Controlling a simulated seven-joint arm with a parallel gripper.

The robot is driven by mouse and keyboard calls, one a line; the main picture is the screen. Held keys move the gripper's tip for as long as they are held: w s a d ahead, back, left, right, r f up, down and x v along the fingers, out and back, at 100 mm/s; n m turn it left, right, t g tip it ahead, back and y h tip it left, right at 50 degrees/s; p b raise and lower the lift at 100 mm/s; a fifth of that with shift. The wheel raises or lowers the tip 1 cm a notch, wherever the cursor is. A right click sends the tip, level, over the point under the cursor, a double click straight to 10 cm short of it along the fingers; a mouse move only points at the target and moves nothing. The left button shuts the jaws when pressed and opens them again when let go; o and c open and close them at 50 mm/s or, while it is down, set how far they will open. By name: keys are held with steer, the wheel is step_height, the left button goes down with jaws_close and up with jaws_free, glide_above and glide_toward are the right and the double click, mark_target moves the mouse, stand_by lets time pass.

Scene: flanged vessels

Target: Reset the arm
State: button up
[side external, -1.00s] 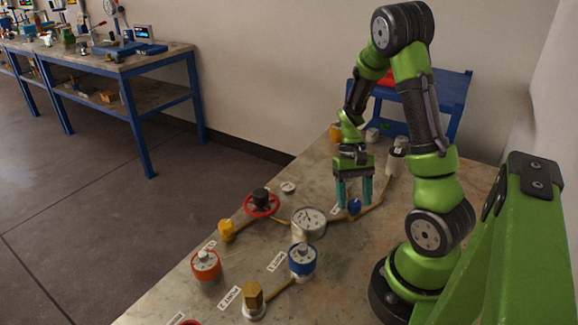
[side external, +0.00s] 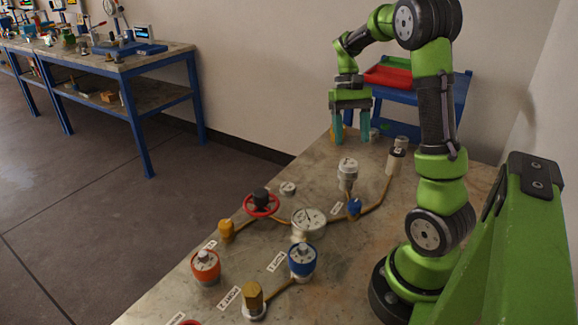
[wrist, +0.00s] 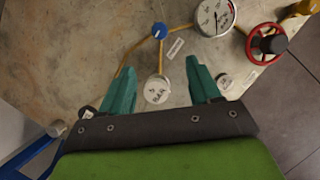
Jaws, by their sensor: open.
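My green arm rises from its base at the right of the table in the side view. My gripper (side external: 350,127) hangs raised near the back edge of the table, with its teal fingers apart and nothing between them. In the wrist view my gripper (wrist: 163,88) also shows open. A white-capped vessel (side external: 348,175) stands upright on the table in front of it. That vessel's cap (wrist: 157,90) appears between the fingers in the wrist view, but lower down and untouched.
The table (side external: 260,248) bears a pressure gauge (side external: 309,221), a red handwheel (side external: 262,204), a blue valve knob (side external: 354,207), orange (side external: 205,266) and blue (side external: 302,261) vessels, and a brass fitting (side external: 253,297). A red tray (side external: 390,77) sits on a blue stand behind. Air above the table is free.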

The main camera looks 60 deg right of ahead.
steer(key=a+r+n+t, duration=0.1)
steer(key=a+r+t, duration=0.1)
steer(key=a, duration=0.6)
steer(key=a+r+n+t, duration=0.2)
steer(key=a+t, duration=0.2)
steer(key=a, duration=0.4)
steer(key=a+r+n+t+h, duration=0.1)
steer(key=a+t, duration=0.3)
steer(key=a, duration=0.5)
steer(key=shift+s+r+n, duration=0.4)
steer(key=shift+s+n, duration=0.05)
steer(key=shift+n, duration=0.15)
